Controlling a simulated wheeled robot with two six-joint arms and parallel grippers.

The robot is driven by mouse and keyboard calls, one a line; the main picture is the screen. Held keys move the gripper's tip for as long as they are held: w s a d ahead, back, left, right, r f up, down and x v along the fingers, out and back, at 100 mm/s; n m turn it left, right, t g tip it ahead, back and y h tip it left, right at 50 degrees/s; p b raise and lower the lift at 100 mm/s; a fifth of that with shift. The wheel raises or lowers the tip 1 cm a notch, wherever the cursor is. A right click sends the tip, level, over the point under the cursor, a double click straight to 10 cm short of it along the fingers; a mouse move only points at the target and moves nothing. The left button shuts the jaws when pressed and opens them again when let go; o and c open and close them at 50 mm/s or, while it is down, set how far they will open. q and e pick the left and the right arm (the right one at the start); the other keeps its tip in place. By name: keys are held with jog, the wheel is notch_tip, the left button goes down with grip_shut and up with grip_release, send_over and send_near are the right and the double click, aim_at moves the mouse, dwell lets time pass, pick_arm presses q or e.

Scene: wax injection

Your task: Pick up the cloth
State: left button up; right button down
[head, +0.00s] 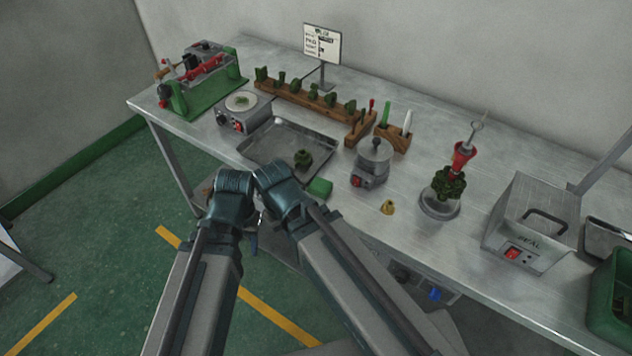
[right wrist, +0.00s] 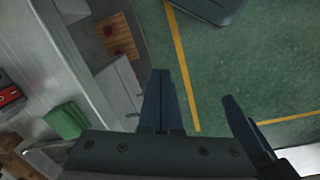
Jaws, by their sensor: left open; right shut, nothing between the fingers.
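A small green folded piece (head: 320,188), which looks like the cloth, lies at the front edge of the table just right of the metal tray. It also shows in the right wrist view (right wrist: 66,120), at the left, apart from the fingers. My left gripper (head: 253,240) is below the wrists in front of the table edge, mostly hidden, open and holding nothing that I can see. My right gripper (right wrist: 161,74) is shut and empty, its two fingers side by side, pointing down past the table edge. In the head view its fingers are hidden behind my arms.
A small metal pot (head: 373,160) stands right of the cloth, with a brass piece (head: 388,207) nearby. A wooden rack (head: 300,99) stands behind. A blue item (head: 435,294) shows below the tabletop.

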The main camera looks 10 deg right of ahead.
aim_at(323, 185)
dwell(0.4)
